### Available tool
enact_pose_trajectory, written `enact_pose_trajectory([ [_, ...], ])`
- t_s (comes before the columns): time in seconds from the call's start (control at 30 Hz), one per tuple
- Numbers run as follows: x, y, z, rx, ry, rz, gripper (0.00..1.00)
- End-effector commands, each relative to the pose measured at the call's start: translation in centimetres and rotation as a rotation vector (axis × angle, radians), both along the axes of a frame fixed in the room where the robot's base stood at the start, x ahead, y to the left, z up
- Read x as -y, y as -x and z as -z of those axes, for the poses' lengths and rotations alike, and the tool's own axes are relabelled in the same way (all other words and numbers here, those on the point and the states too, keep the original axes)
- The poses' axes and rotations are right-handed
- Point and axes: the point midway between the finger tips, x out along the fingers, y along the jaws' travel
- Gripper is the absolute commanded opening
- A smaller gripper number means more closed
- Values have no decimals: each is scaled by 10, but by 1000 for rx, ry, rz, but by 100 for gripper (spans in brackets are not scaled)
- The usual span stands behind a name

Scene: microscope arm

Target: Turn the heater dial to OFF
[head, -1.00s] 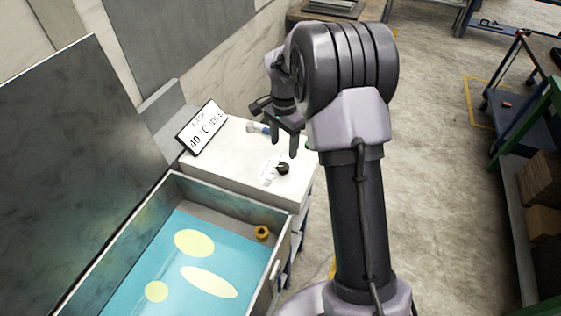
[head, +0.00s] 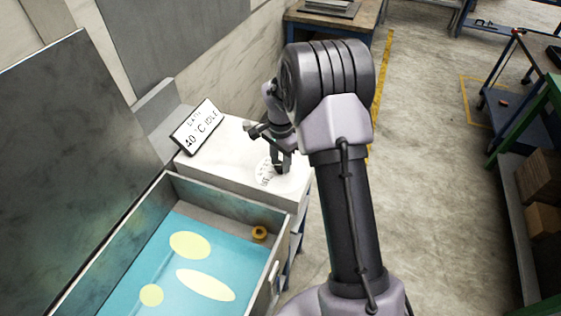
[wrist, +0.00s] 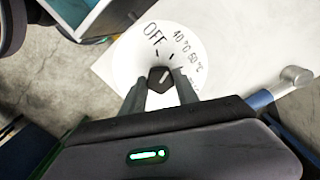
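The heater dial is a dark knob (wrist: 160,77) with a light pointer line, on a white round scale marked OFF, 40 °C and 60 °C. Its pointer seems to slant up and right, toward the numbers rather than OFF. In the head view the white scale (head: 264,175) lies on top of the white box, with the knob mostly hidden by my gripper (head: 281,168). In the wrist view my gripper (wrist: 160,80) is open, its fingertips on either side of the knob with small gaps showing. Contact cannot be made out.
A tilted display (head: 196,127) reading 40 °C IDLE stands at the back of the white box (head: 222,160). The open bath (head: 258,211), with blue liquid and pale yellow ovals, is in front. A grey cylindrical fitting (wrist: 297,76) lies right of the dial.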

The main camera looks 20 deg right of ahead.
Motion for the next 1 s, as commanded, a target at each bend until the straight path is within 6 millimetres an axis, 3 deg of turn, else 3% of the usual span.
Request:
enact_pose_trajectory([
  [0.37,0,0,-1,1,0,-71,0],
  [1.0,0,0,-2,1,-1,-545,0],
])
